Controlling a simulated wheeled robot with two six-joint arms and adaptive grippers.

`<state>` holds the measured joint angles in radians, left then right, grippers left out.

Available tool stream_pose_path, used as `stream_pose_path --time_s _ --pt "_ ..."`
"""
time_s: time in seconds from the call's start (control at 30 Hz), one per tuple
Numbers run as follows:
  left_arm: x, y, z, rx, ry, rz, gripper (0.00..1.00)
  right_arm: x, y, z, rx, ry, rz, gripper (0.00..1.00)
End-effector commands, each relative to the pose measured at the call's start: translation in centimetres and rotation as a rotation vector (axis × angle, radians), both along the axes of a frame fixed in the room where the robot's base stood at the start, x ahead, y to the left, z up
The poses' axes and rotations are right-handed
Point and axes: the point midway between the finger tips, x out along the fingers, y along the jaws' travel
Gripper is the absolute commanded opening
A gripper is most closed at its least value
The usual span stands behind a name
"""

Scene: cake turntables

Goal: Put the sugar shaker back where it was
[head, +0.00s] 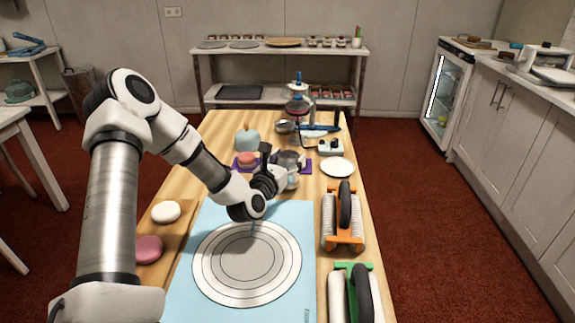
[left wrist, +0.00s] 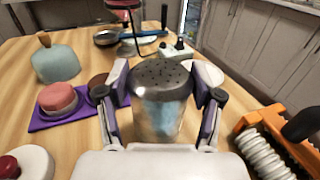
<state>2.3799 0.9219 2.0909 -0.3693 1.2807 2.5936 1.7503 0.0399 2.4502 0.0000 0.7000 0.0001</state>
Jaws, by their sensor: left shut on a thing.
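In the head view, my left gripper (head: 280,176) and the shaker (head: 291,161) are by the purple mat (head: 306,167), past the turntable. The gripper hides part of the shaker. I cannot tell whether the shaker's base touches the mat or table. My right gripper is not in view.
A pink cake (head: 247,159) sits on the mat's left part, near a blue-grey domed item (head: 248,139). A white plate (head: 337,167) and orange roller tool (head: 343,215) are to the right. A white ringed turntable (head: 247,262) lies on a blue mat (head: 190,296) nearer me.

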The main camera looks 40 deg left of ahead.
Motion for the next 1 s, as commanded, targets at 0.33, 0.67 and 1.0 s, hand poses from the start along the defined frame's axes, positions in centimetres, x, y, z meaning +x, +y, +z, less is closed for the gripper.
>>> stream_pose_path --time_s 0.33,0.67,1.0 --pt "0.0 0.0 -1.5 0.002 -0.003 0.001 0.2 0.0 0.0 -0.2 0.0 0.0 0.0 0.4" --pt "0.0 0.0 -1.7 0.002 -0.002 0.001 0.91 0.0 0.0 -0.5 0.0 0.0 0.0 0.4" --pt "-0.6 -0.1 -1.5 -0.003 -0.001 0.003 0.91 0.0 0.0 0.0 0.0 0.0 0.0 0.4"
